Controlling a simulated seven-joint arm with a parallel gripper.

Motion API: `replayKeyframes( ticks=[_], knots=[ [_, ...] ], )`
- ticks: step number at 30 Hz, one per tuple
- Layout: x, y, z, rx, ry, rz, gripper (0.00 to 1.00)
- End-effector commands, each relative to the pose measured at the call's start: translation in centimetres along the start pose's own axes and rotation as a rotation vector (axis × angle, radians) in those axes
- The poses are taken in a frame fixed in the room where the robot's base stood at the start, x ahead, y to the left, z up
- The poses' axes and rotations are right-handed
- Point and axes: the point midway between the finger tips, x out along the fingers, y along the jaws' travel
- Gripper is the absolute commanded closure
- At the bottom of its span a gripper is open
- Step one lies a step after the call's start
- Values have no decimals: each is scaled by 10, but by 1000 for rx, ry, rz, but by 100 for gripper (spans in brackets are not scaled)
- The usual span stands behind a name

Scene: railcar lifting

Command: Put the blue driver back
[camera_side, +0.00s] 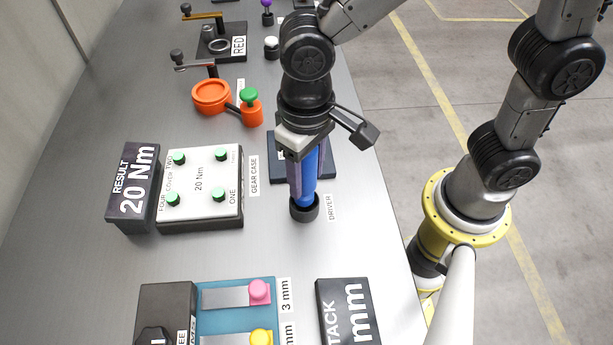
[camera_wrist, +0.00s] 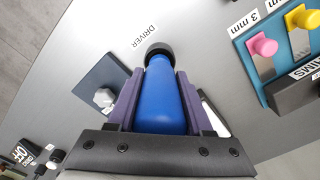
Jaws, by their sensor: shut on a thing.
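The blue driver (camera_side: 304,178) is upright between the fingers of my gripper (camera_side: 302,160). In the side view its lower end meets a round black holder (camera_side: 304,208) beside the DRIVER label (camera_side: 330,207). In the wrist view the blue driver (camera_wrist: 160,95) lies between the two purple-grey fingers of my gripper (camera_wrist: 158,100), which are closed on it. The black holder (camera_wrist: 159,50) shows at its far end. I cannot tell how deep the driver sits in the holder.
A dark plate (camera_side: 323,168) lies just behind the driver. The gear case (camera_side: 200,188) with green knobs and the RESULT block (camera_side: 133,187) stand to the left. A blue tray (camera_side: 236,308) and a black STACK block (camera_side: 347,312) are at the front. Bare table lies around the holder.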

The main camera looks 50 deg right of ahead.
Motion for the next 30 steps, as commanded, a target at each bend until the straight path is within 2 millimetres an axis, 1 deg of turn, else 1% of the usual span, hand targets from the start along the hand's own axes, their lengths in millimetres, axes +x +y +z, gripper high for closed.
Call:
replayKeyframes(
  ticks=[1, 5, 17, 18, 20, 21, 23, 30],
  knots=[
    [7, 0, 0, 0, -1, 1, 100],
    [16, 0, 0, 0, 1, -1, 100],
    [20, 0, 0, 0, 3, -2, 100],
    [21, 0, 0, 0, 1, -1, 48],
    [21, 0, 0, 0, 1, -1, 37],
    [21, 0, 0, 0, 1, -1, 30],
    [21, 0, 0, 0, 1, -1, 19],
    [21, 0, 0, 0, 0, 0, 19]
  ],
)
